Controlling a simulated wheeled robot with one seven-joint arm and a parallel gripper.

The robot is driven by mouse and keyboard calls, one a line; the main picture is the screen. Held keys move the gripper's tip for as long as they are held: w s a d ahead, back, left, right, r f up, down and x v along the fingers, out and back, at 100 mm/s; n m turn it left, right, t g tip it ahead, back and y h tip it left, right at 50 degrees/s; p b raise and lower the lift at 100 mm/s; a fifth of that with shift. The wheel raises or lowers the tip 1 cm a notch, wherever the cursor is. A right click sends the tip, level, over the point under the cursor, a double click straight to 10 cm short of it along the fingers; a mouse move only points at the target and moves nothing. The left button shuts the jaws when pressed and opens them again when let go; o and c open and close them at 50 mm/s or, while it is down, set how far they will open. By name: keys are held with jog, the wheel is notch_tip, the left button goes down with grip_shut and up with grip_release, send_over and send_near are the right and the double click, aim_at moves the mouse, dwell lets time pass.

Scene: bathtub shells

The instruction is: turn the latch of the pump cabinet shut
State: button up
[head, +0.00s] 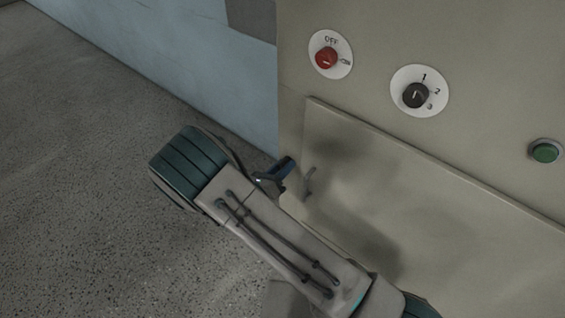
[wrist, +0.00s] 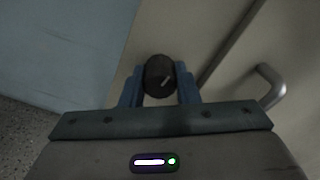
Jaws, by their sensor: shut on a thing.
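The latch (wrist: 158,75) is a dark round knob with a short pale mark slanting on the lower right of its face. In the wrist view my gripper (wrist: 159,88) is shut on it, with one blue finger on each side. In the head view my gripper (head: 283,170) reaches the left edge of the pump cabinet door (head: 400,200), and the latch is hidden there. The door is a beige panel that looks closed, with its edge seam to the right of the latch in the wrist view.
A grey bar handle (wrist: 268,88) stands out from the door close to the right of my gripper. Above the door are a red OFF knob (head: 326,58), a black numbered knob (head: 415,95) and a green button (head: 545,152). Speckled floor (head: 80,200) lies clear at left.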

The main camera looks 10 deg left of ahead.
jog(key=shift+n+p, duration=0.35)
jog(key=shift+n, duration=0.45)
jog(key=o, duration=1)
jog(key=shift+c, duration=0.2)
jog(key=b+v, duration=0.1)
jog(key=v, duration=1.3)
jog(key=shift+b, duration=0.4)
